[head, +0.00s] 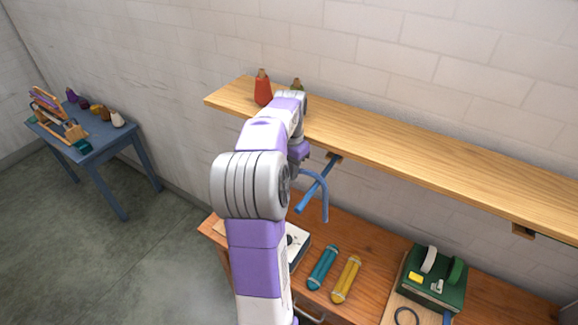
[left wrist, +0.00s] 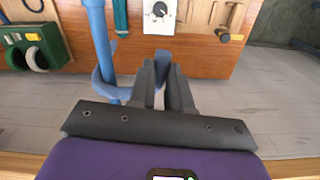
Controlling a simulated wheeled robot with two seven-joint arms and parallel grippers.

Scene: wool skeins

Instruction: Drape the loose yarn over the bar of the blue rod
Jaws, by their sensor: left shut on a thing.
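The blue rod (head: 307,197) sticks out from under the wooden shelf; it also shows in the left wrist view (left wrist: 97,30). The loose yarn (head: 324,198) is a blue strand that arches across the rod, with one end hanging down to its right. In the left wrist view the yarn (left wrist: 102,88) bends beside and across the rod. My left gripper (left wrist: 166,68) is shut on the yarn, whose held part shows between the fingertips. In the head view my own arm hides most of that gripper. Contact between yarn and rod is hard to judge. My right gripper is not in view.
The shelf (head: 430,150) runs along the wall above, with a red bottle (head: 262,90) on it. On the wooden cabinet below lie a teal skein (head: 322,267), a yellow skein (head: 346,279) and a green device (head: 433,280). A blue table (head: 95,140) stands far left.

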